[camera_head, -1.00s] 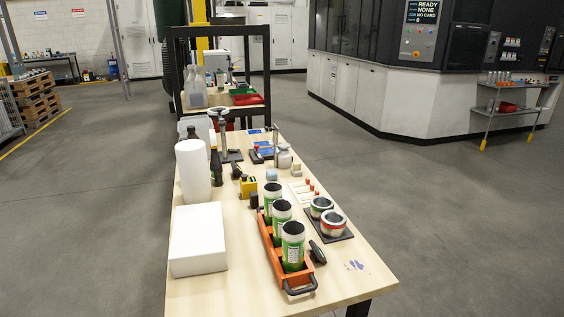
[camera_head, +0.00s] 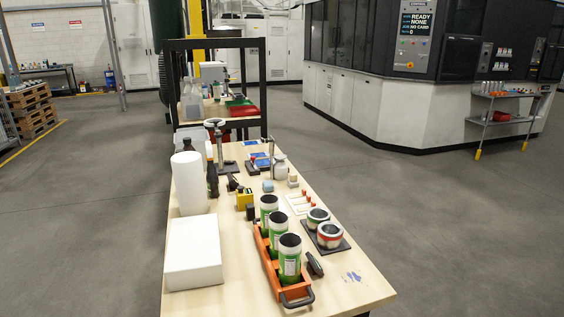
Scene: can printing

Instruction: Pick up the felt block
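Several small blocks lie on the long wooden table, and I cannot tell for certain which is the felt block. A small light-blue block (camera_head: 268,186) sits near the middle of the table. A small beige block (camera_head: 293,181) sits just right of it, in front of a pale round jar (camera_head: 280,166). A small dark block (camera_head: 252,212) stands beside a yellow-and-black item (camera_head: 244,199), left of the cans. Neither of my grippers is in view.
An orange carrier (camera_head: 267,265) with three green-and-white cans stands at the table's front. A dark tray (camera_head: 342,244) with two round tins is to its right. A white box (camera_head: 193,252) and white roll (camera_head: 189,183) line the left edge. A black frame (camera_head: 175,95) rises behind.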

